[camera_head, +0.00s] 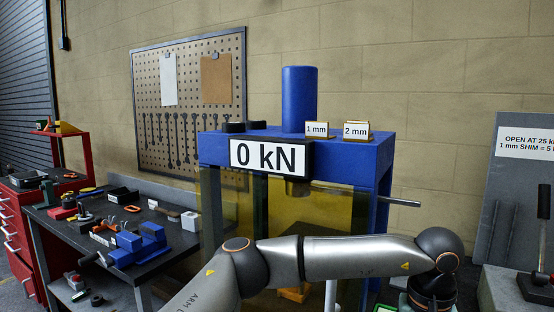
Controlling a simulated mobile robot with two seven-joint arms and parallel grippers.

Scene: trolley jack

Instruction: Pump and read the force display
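The blue press (372,178) stands in the middle, with a blue cylinder (299,100) upright on top. The force display (268,156) on its front beam reads "0 kN". A grey rod (402,202) sticks out from the press's right side; I cannot tell if it is the pump handle. A short metal ram (298,188) shows under the beam, before yellow see-through panels (330,212). My arm crosses in front from the lower left and bends down at the lower right. It hides the lower press. Neither gripper shows.
Blocks marked "1 mm" (317,131) and "2 mm" (357,131) sit on the press top. A dark bench (165,258) with tools and a red cabinet (20,218) stand left.

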